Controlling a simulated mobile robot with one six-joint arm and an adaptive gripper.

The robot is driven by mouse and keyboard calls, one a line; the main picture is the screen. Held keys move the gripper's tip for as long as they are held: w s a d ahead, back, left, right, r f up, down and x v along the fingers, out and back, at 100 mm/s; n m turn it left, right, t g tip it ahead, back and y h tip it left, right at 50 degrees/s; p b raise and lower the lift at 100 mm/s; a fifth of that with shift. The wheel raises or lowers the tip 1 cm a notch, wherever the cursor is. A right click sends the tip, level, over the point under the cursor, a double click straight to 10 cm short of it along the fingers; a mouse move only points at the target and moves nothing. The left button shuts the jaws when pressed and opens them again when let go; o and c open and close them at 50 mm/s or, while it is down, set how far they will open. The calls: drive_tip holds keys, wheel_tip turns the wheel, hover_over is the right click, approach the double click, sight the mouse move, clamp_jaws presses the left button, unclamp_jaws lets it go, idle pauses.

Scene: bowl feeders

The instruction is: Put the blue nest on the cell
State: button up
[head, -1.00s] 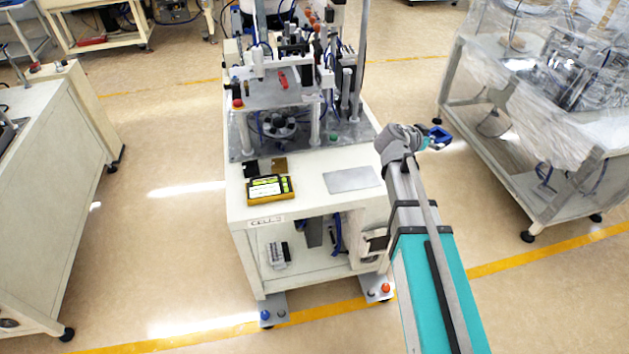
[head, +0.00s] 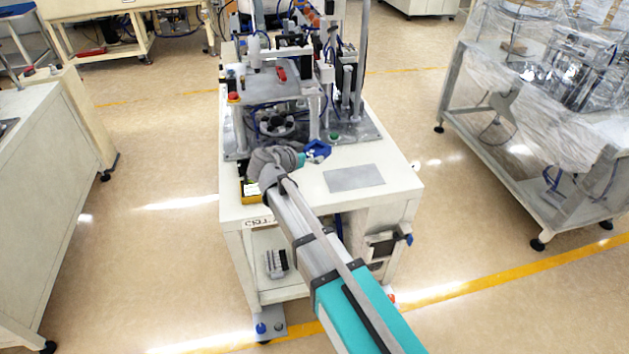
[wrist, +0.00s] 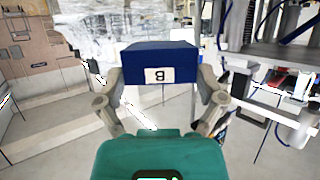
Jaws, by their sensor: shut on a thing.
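The blue nest (wrist: 159,62) fills the middle of the wrist view, a blue block with a white label marked "B". My gripper (wrist: 160,90) is shut on it, one finger at each side. In the head view the blue nest (head: 317,151) is held above the cell's white top, near the machine plate's front edge. My gripper (head: 302,158) is just left of it there, partly hidden by my wrist. The cell (head: 400,184) is a white cabinet with a grey rectangular plate (head: 354,178) on its top, to the right of the nest. The plate looks bare.
A yellow-framed device (head: 250,189) on the cell's front left is mostly hidden behind my arm. The machine with posts (head: 280,92) stands at the back of the cell. A wrapped machine on a frame (head: 520,120) stands at right, with free floor between.

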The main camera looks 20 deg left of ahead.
drive_tip(key=s+a+f+n+y+b, duration=0.1)
drive_tip(key=s+a+f+b, duration=0.2)
drive_tip(key=s+a, duration=0.4)
drive_tip(key=a+f, duration=0.1)
drive_tip(key=a, duration=0.3)
drive_tip(key=shift+s+a+t, duration=0.3)
drive_tip(key=shift+s, duration=0.05)
drive_tip(key=shift+d+f, duration=0.1)
drive_tip(key=w+d+f+b, duration=0.2)
drive_tip(key=d, duration=0.1)
drive_tip(key=w+d+f+b, duration=0.5)
drive_tip(key=d+f+b, duration=0.1)
drive_tip(key=shift+w+d, duration=0.1)
drive_tip(key=shift+w, duration=0.1)
drive_tip(key=shift+w+d+f+b, duration=0.4)
drive_tip(key=shift+d+f+b, duration=0.1)
drive_tip(key=shift+b, duration=0.2)
